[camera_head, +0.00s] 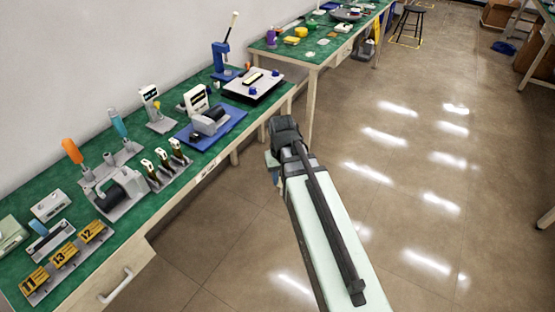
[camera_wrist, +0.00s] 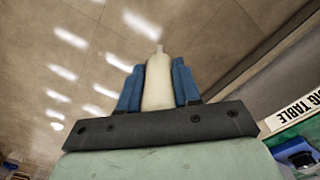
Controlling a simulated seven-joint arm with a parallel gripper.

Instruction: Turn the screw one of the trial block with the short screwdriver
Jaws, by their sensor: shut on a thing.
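My gripper (camera_wrist: 157,75) has its blue fingers shut on a cream, tapered thing (camera_wrist: 158,88) with a narrow tip. I cannot tell whether it is a screwdriver. In the head view my gripper (camera_head: 271,164) is partly hidden behind my arm, beyond the bench's right front edge. An orange-handled tool (camera_head: 71,151) and a teal-handled tool (camera_head: 118,126) stand upright in a grey rack on the bench. I cannot tell which thing is the trial block; a grey stand with several dark-and-brass pieces (camera_head: 162,160) is near the rack. No screw is clear at this size.
The green bench (camera_head: 120,230) also holds yellow numbered blocks (camera_head: 64,255), a motor on a blue base (camera_head: 210,122), a blue press (camera_head: 221,60) and a white plate fixture (camera_head: 253,84). A second bench (camera_head: 310,52) stands beyond. The floor to the right is open.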

